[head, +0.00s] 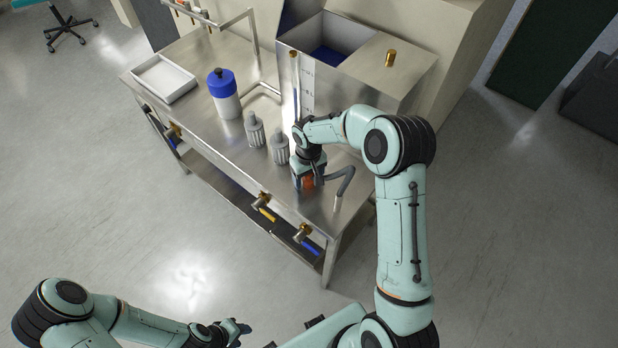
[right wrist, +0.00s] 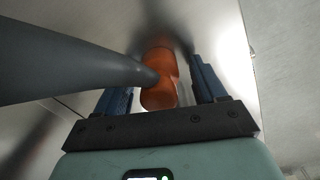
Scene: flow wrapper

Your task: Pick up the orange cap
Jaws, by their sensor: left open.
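The orange cap (head: 308,183) is on the steel table, near its front right corner. In the head view my right gripper (head: 308,178) is over it and partly hides it. In the right wrist view the cap (right wrist: 160,88) is between the two blue fingers of my right gripper (right wrist: 161,88), with a gap showing on each side. The fingers are open. A grey hose (right wrist: 70,70) crosses the left of that view and covers part of the cap's left side. My left gripper (head: 238,328) is open and empty at the bottom, away from the table.
The grey hose (head: 344,176) bends up just right of the cap. Two grey cylinders (head: 256,130) and a white bottle with a blue top (head: 224,92) stand to the left. A white tray (head: 163,79) is at the far left. A steel hopper (head: 345,45) rises behind.

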